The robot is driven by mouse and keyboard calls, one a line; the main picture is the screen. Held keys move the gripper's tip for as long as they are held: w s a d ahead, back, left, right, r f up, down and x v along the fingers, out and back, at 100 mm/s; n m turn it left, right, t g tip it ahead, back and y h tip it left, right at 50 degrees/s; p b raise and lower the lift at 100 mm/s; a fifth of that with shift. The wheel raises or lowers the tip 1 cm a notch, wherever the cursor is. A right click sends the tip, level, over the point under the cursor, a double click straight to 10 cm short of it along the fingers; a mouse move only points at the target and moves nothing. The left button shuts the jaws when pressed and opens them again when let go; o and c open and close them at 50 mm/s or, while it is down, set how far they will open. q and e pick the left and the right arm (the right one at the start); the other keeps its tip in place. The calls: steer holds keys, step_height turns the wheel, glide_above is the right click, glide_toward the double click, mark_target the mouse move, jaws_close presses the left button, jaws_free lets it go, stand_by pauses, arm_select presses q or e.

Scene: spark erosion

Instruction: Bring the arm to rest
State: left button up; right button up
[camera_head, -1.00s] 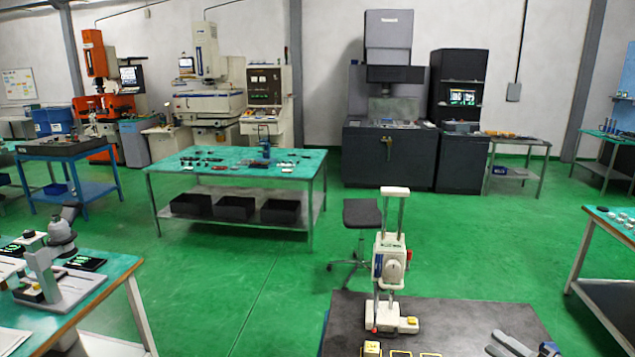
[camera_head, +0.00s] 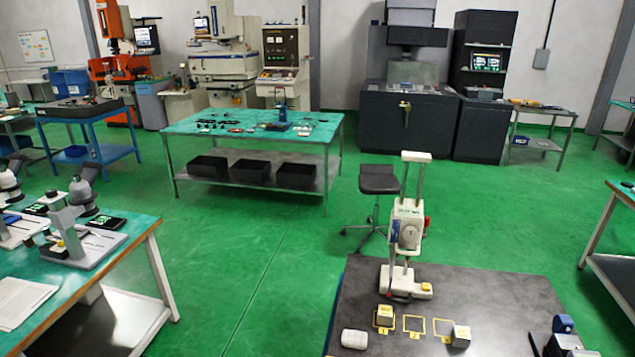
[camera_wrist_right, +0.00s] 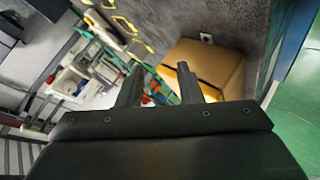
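My right gripper (camera_wrist_right: 160,88) shows in the right wrist view with its two dark fingers apart and nothing visible between them. In that view, an orange-brown box-shaped block (camera_wrist_right: 205,70) lies beyond the right finger on a grey surface. In the head view, part of my right arm (camera_head: 565,340) shows at the lower right, over the right side of the dark table (camera_head: 480,300); its fingertips cannot be made out there. My left arm and gripper are out of view.
A white measuring stand (camera_head: 407,235) stands at the table's back left. Blocks sit by yellow outline 1 (camera_head: 385,315) and outline 3 (camera_head: 460,335); outline 2 (camera_head: 414,324) is empty. A white cylinder (camera_head: 354,340) lies front left. A stool (camera_head: 379,180) stands behind the table.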

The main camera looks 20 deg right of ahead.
steer(key=s+a+m+g+h, duration=0.1)
steer(key=s+a+m+g, duration=0.8)
steer(key=s, duration=0.3)
step_height(320, 180, down, 32)
steer(key=d+m+b, duration=0.1)
steer(key=d+b, duration=0.1)
steer(key=b, duration=0.6)
steer(key=s+f+b, duration=0.3)
steer(key=s+f, duration=0.4)
steer(key=f, duration=0.4)
steer(key=s+a+f+g+b, duration=0.1)
steer(key=s+f+b, duration=0.2)
steer(key=s+f, duration=0.5)
step_height(320, 180, down, 4)
steer(key=shift+s+r, duration=0.15)
